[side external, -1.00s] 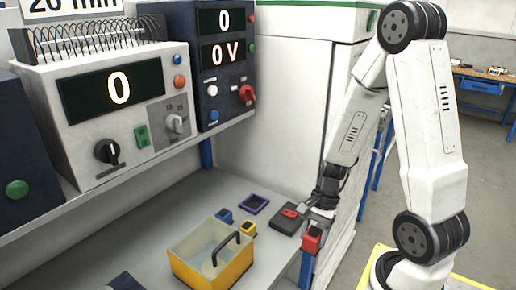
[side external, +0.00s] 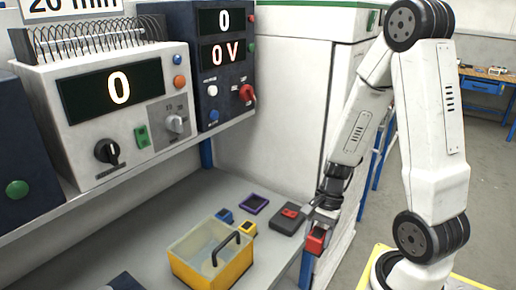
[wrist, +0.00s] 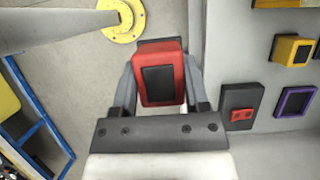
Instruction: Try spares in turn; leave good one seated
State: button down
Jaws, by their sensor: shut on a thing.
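My gripper (wrist: 158,88) is shut on a red block with a dark face (wrist: 158,85); a finger lies on each side of it. The red block also shows in the side view (side external: 317,239), held in the air by the bench's right edge, with floor behind it in the wrist view. A dark grey unit with a small red part on top (side external: 288,220) sits on the bench just left of my gripper. A blue block (side external: 225,216) and a yellow block (side external: 248,228) stand further left. A purple-rimmed dark square (side external: 254,204) lies behind them.
A yellow and clear tray with a dark handle (side external: 238,279) stands at the bench front. A shelf above holds an instrument reading 0 (side external: 118,88) and a dark panel reading 0 and 0 V (side external: 212,60). Bench between tray and back wall is partly clear.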

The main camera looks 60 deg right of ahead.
jog(key=w+d+f+n+h, duration=0.1)
jog(key=w+d+n+h, duration=0.2)
jog(key=w+n, duration=0.7)
jog(key=w+d+f+n+h, duration=0.2)
jog(key=w+d+n+h, duration=0.1)
jog(key=w+d+n, duration=0.5)
jog(key=w+d+f+n+h, duration=0.2)
jog(key=w+d+n, duration=0.3)
jog(key=w+n, duration=0.8)
jog(key=n, duration=0.4)
jog(key=shift+w+d+f+n+h, duration=0.25)
jog(key=shift+w+d+n+h, duration=0.1)
jog(key=shift+d+n+h, duration=0.05)
jog(key=shift+f, duration=0.2)
jog(key=shift+f, duration=3.1)
grip_release()
